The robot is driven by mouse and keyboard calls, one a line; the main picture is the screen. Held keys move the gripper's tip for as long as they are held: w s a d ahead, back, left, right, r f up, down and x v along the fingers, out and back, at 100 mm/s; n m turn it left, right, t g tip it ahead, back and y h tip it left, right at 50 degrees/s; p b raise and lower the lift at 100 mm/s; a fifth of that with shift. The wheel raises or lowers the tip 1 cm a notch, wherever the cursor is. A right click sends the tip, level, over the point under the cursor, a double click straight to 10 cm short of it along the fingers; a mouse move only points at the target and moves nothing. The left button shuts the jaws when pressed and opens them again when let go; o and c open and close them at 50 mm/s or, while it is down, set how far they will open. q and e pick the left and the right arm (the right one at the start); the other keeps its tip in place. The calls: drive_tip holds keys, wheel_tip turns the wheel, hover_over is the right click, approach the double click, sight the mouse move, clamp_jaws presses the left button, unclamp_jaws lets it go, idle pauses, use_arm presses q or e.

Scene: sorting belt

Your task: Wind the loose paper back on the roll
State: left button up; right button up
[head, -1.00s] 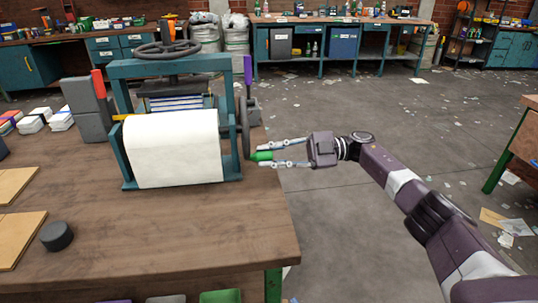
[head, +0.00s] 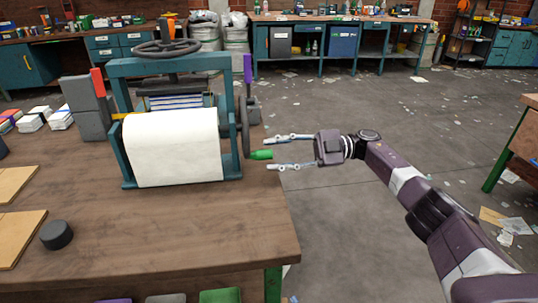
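A teal press-like frame (head: 121,158) stands on the wooden table. White paper (head: 172,148) hangs in a broad sheet down its front; the roll itself is hidden behind or under the sheet. A dark wheel (head: 245,127) is on the frame's right side, with a green handle (head: 260,155) sticking out to the right. My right gripper (head: 268,154) is open, pointing left, with one finger above and one below the handle's outer end. Neither finger appears to touch it. My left gripper is out of view.
The table (head: 190,225) is bare in front of the frame. A black round puck (head: 56,235) and pale boards (head: 18,236) lie at the left. Open floor (head: 360,230) lies to the right.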

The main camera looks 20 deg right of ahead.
drive_tip(key=shift+v, duration=2.8)
